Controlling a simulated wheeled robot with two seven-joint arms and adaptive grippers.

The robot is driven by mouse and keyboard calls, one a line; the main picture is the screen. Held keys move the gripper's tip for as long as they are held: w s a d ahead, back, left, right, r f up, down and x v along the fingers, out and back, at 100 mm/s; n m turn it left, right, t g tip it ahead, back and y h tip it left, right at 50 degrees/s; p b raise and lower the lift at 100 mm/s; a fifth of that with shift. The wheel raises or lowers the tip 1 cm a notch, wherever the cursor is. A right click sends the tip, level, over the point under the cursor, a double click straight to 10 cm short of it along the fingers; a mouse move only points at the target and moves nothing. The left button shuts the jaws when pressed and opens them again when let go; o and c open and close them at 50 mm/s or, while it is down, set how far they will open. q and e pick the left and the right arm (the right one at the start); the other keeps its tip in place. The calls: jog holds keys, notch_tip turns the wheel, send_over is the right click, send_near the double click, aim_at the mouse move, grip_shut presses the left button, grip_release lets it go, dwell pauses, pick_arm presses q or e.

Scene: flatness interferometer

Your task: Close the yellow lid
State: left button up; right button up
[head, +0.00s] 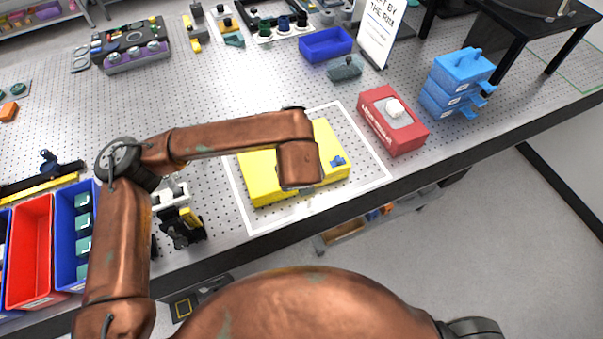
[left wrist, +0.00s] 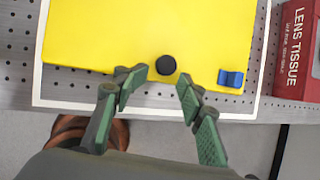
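The yellow lid (head: 328,138) belongs to a low yellow box in the middle of the bench; my left arm hides its centre in the head view. In the left wrist view the lid (left wrist: 150,30) is a broad flat yellow surface with a black round knob (left wrist: 166,65) near its near edge. A blue latch (left wrist: 230,77) sits to the right of the knob; it also shows in the head view (head: 338,161). My left gripper (left wrist: 160,80) is open and empty, its green fingertips on either side of the knob, apart from it in the picture. Whether the lid is fully down cannot be told. My right gripper is out of view.
A white outline (head: 378,181) surrounds the yellow box. A red lens tissue box (head: 379,127) stands to its right, with stacked blue cases (head: 456,82) beyond. Red (head: 30,250) and blue bins (head: 66,232) stand at left. The bench behind the box is largely clear.

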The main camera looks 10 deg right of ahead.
pick_arm(q)
jog(key=v, duration=0.9)
jog(key=shift+r, duration=0.45)
jog(key=shift+w, duration=0.1)
